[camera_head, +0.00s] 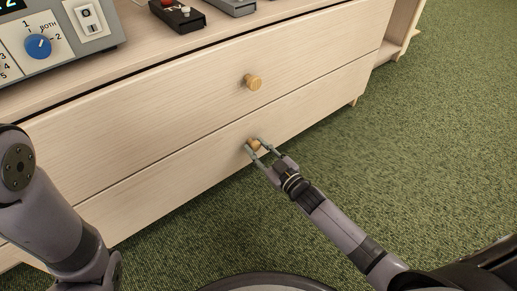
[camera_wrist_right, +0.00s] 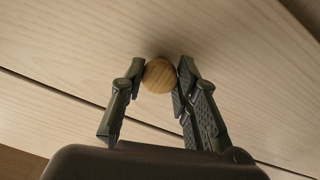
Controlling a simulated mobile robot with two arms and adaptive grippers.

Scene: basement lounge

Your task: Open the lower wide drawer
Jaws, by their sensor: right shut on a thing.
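The lower wide drawer (camera_head: 190,184) is a pale wood front low on the cabinet, below the upper wide drawer (camera_head: 130,122). It looks flush with the front above it. Its round wooden knob (camera_head: 254,145) is between the fingers of my right gripper (camera_head: 256,147). The right wrist view shows the knob (camera_wrist_right: 159,76) with one finger on each side, and the right gripper (camera_wrist_right: 158,80) is shut on it. My left arm stands at the left of the head view; its gripper is out of view.
The upper drawer has its own round knob (camera_head: 253,82). On the cabinet top stand a grey device with a blue dial (camera_head: 38,46) and a small black box with a red button (camera_head: 178,14). Green carpet (camera_head: 400,150) in front and at right is clear.

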